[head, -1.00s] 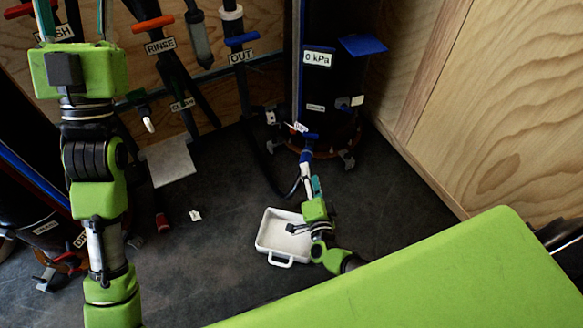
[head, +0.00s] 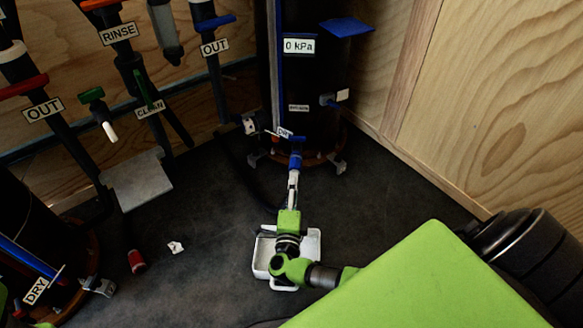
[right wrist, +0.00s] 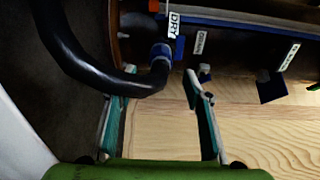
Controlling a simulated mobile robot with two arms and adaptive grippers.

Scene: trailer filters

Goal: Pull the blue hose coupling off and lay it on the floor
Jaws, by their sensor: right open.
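The blue hose coupling (head: 296,160) sits low at the foot of the dark filter tank, by a DRY label. In the right wrist view the coupling (right wrist: 161,52) is on the end of a thick black hose (right wrist: 85,62). My right gripper (head: 293,185) points at the coupling from the near side. In the right wrist view my right gripper (right wrist: 158,85) is open, with the coupling just past the fingertips and between their lines. The hose crosses by the left-hand finger. Whether a finger touches it I cannot tell. My left gripper is out of view.
A white tray (head: 262,253) lies on the floor under my right arm. A red cylinder (head: 136,261) and a white scrap (head: 175,247) lie to the left. The dark floor between is clear. The tank (head: 305,75) and wooden wall (head: 480,100) bound the right.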

